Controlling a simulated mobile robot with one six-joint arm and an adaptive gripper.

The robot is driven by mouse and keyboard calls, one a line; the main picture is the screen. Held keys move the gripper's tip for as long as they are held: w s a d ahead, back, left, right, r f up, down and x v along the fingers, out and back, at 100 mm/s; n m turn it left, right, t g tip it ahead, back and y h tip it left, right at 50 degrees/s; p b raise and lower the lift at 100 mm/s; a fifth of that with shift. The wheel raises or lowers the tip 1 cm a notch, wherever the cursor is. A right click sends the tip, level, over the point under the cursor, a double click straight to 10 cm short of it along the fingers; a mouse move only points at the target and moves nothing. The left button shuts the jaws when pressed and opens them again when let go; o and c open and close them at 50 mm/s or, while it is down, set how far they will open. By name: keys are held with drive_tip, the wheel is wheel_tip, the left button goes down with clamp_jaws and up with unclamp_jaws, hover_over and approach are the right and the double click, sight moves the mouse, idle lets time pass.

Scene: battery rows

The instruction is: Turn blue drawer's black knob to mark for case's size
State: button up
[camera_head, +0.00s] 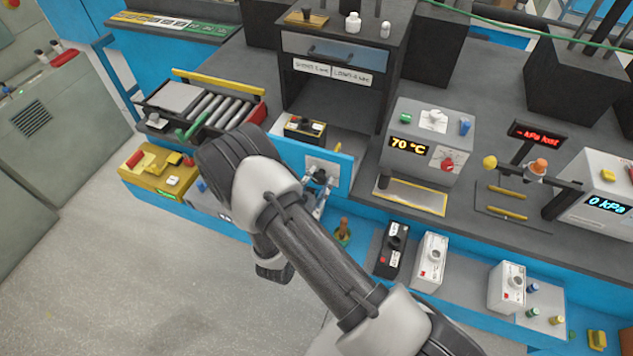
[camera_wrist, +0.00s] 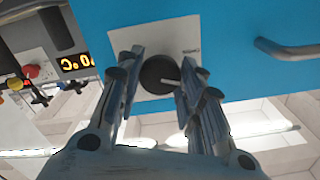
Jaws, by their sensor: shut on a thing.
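The blue drawer front (camera_head: 345,172) is in the head view, below the dark cabinet, with a pale plate (camera_head: 313,163) on it. The black knob (camera_head: 320,177) sits on this plate, partly covered by my gripper (camera_head: 319,190). In the wrist view, the round black knob (camera_wrist: 157,76) shows between the two fingers of my gripper (camera_wrist: 162,66), which is shut on it. A pale pointer line on the knob points right in that view. A small dark mark (camera_wrist: 190,51) shows on the plate beside the knob. A small case (camera_head: 304,128) with a black top sits behind the drawer front.
A heater box (camera_head: 428,140) reading 70 °C stands at right. A roller conveyor (camera_head: 215,108) is at left. A metal handle (camera_wrist: 288,49) projects from the blue front.

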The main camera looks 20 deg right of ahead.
drive_tip(key=m, duration=1.1)
drive_tip(key=m+b, duration=0.1)
drive_tip(key=m, duration=0.3)
drive_tip(key=shift+m, duration=0.3)
drive_tip(key=m, duration=0.3)
drive_tip(key=shift+m, duration=0.3)
drive_tip(key=m+b, duration=0.1)
drive_tip(key=m, duration=0.3)
drive_tip(key=shift+m, duration=0.3)
drive_tip(key=m+b, duration=0.1)
drive_tip(key=m, duration=0.2)
drive_tip(key=shift+m+b, duration=0.85)
drive_tip(key=shift+m, duration=1.25)
